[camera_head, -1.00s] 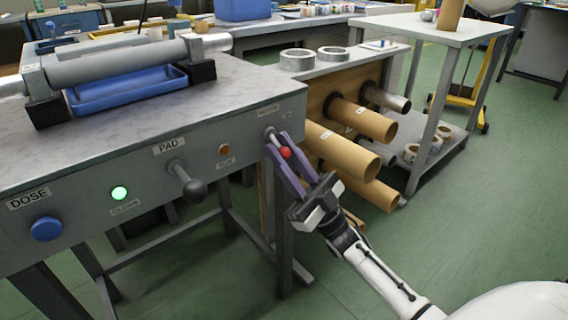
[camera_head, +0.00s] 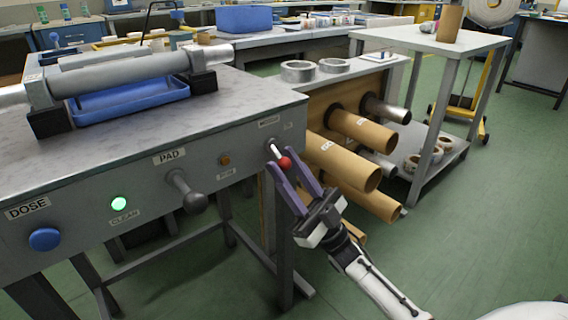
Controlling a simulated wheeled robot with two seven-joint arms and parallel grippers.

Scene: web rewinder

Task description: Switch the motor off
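The motor switch is a short lever with a red ball knob (camera_head: 285,162), on the right end of the grey machine's front panel under a small label that seems to read MOTOR (camera_head: 268,122). The lever slants down and outward from the panel. My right gripper (camera_head: 284,164) has two purple fingers, spread apart. The red knob lies between the fingertips with space visible beside it; I cannot tell whether either finger touches it. My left gripper is not in view.
Brown cardboard tubes (camera_head: 343,160) jut out just right of the panel. Green floor is open at right.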

